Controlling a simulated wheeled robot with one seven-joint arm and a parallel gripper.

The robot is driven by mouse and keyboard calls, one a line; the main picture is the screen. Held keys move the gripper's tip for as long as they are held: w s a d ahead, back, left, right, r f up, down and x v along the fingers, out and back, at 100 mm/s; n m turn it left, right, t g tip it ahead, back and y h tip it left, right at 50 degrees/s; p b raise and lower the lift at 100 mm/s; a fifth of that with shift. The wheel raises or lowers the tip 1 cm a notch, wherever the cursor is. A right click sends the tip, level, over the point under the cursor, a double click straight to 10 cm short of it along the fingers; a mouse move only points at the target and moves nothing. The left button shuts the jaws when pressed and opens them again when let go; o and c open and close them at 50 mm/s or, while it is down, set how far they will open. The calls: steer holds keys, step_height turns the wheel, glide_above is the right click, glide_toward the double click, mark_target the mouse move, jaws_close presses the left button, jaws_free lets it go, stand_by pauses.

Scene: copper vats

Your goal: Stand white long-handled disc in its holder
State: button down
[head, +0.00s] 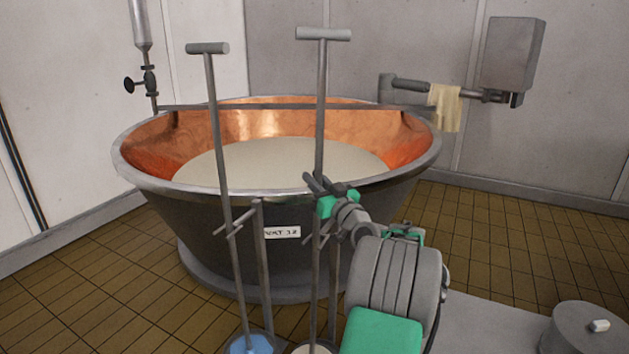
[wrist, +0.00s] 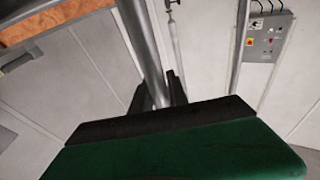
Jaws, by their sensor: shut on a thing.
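The white long-handled disc has a grey pole with a T-shaped top (head: 323,34). Its pale lower end (head: 315,349) is cut off by the bottom edge of the head view. My gripper (head: 322,187) is shut on the pole below the rim height of the vat. In the wrist view the pole (wrist: 143,50) passes between the two dark fingers (wrist: 157,95). A holder post (head: 332,285) with short prongs stands close by the pole, below my gripper. I cannot tell whether the pole sits between the prongs; my gripper partly hides them.
A second T-handled pole (head: 213,120) with a blue disc (head: 249,345) stands at left, beside another pronged post (head: 262,265). A copper-lined vat (head: 150,185) of pale liquid stands behind. A grey round object (head: 585,330) is at lower right. Tiled floor (head: 530,240) is clear at right.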

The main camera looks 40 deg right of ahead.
stand_by(0.4)
steer(key=shift+f+b, duration=0.15)
steer(key=shift+b, duration=0.2)
steer(key=c, duration=1.6)
jaws_free()
steer(key=o, duration=0.4)
steer(key=shift+f, duration=0.1)
